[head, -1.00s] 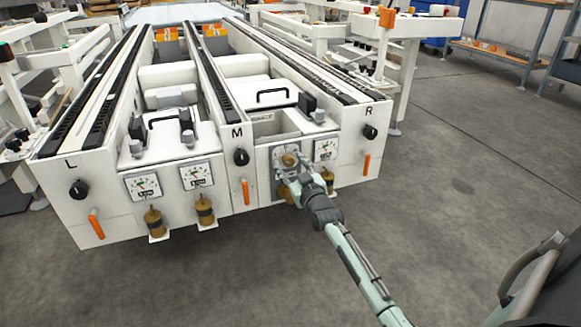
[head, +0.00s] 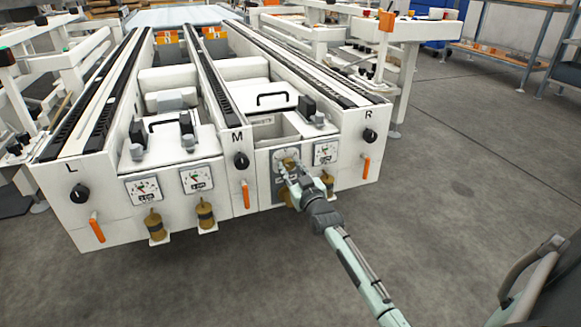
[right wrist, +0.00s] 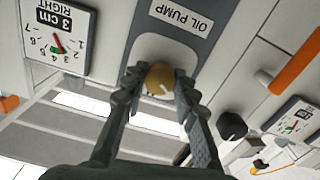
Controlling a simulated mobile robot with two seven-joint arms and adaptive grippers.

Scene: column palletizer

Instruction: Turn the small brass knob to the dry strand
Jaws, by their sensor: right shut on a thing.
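The small brass knob (head: 291,163) sits on a grey plate (head: 280,180) on the front of the white conveyor frame, between the M and R marks. In the right wrist view, the knob (right wrist: 160,80) is round with a pale pointer line slanting to the lower right, beside an upside-down "OIL PUMP" label (right wrist: 181,17). My right gripper (right wrist: 158,88) has its two fingers on either side of the knob, shut on it. In the head view, the right gripper (head: 296,174) partly covers the plate. My left gripper is not in view.
Gauges (head: 143,189) and larger brass cups (head: 155,226) line the front. The gauge above right (head: 325,153) reads "3 cm RIGHT" in the wrist view (right wrist: 60,27). Black knobs (head: 241,160) and orange levers (head: 246,194) stick out nearby. The floor in front is clear.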

